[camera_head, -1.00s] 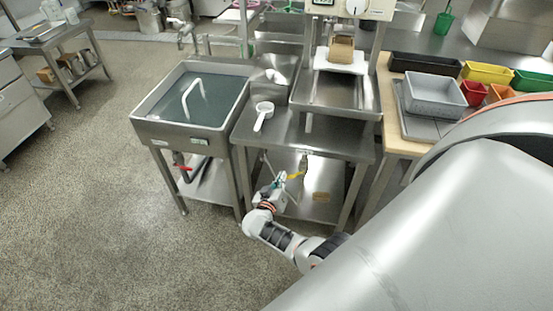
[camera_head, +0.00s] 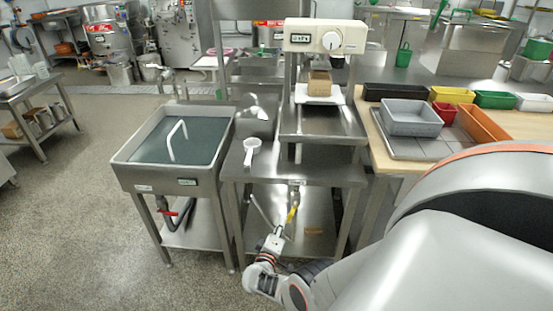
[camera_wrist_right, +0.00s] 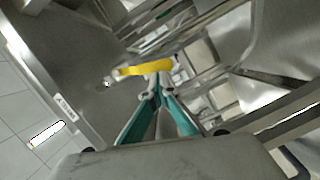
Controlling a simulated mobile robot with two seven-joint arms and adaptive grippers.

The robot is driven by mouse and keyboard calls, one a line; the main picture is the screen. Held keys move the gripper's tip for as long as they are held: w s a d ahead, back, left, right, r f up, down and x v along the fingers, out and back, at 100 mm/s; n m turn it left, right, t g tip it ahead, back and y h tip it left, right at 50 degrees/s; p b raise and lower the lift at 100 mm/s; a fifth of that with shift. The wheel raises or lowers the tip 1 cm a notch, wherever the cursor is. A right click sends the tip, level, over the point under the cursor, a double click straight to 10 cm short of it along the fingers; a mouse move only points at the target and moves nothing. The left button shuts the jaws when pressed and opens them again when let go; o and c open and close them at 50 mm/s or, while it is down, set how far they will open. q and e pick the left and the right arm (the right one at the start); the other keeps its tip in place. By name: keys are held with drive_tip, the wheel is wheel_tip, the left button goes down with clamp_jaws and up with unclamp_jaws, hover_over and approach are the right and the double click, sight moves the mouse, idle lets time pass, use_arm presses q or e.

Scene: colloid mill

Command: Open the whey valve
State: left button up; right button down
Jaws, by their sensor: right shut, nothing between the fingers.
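A valve with a yellow lever handle (camera_head: 292,213) hangs under the steel table, and its handle points steeply down. The handle also shows in the right wrist view (camera_wrist_right: 148,68), just beyond my fingertips. My right gripper (camera_head: 278,232) is just below and left of the handle. In the right wrist view its teal fingers (camera_wrist_right: 156,92) are closed together with nothing between them. The tips are close to the handle; I cannot tell whether they touch it. A second valve with a red handle (camera_head: 168,213) sits under the sink. My left gripper is not in view.
The steel table (camera_head: 300,172) carries a white scoop (camera_head: 251,146). Its legs and lower shelf (camera_head: 322,240) surround my right gripper. The water-filled sink (camera_head: 128,160) stands to the left. A wooden counter with bins (camera_head: 410,118) stands right. Floor is clear at front left.

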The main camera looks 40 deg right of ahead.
drive_tip(key=shift+s+d+n, duration=0.15)
drive_tip(key=shift+d+n, duration=0.25)
drive_tip(key=shift+d, duration=0.15)
drive_tip(key=shift+s+d, duration=0.2)
drive_tip(key=shift+s+f, duration=0.1)
drive_tip(key=shift+s+d+f+b, duration=0.1)
drive_tip(key=shift+s+d+b, duration=0.1)
drive_tip(key=shift+d+b, duration=0.1)
drive_tip(key=shift+f, duration=0.1)
idle(0.4)
